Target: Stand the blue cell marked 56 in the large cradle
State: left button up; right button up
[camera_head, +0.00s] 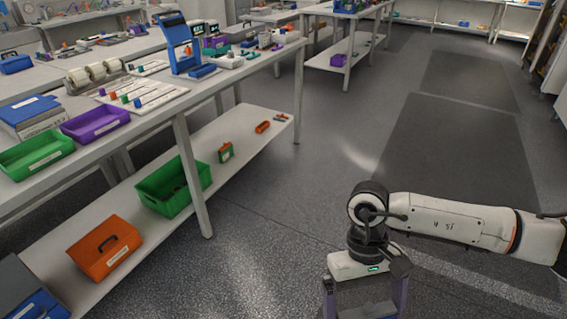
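I cannot make out a blue cell marked 56 or identify a large cradle at this distance. A blue upright frame (181,42) with a dark panel stands on the long bench at the left, with a small blue block (202,71) at its foot. My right gripper (365,304) points down over the grey floor at the bottom right, away from the bench. Its two purple-grey fingers are wide apart, and I see nothing held between them; the tips run out of the picture. My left gripper is not in view.
The bench holds a green tray (38,152), a purple tray (95,124) and a white board (142,96) with small coloured pieces. The lower shelf carries a green crate (160,192) and an orange case (106,247). The floor (290,180) between bench and dark mats (455,150) is clear.

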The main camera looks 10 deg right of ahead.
aim_at(203, 73)
jog(key=z, duration=0.65)
jog(key=i, duration=1.75)
jog(key=u, duration=0.6)
jog(key=i, duration=0.95)
jog(key=u, duration=1.05)
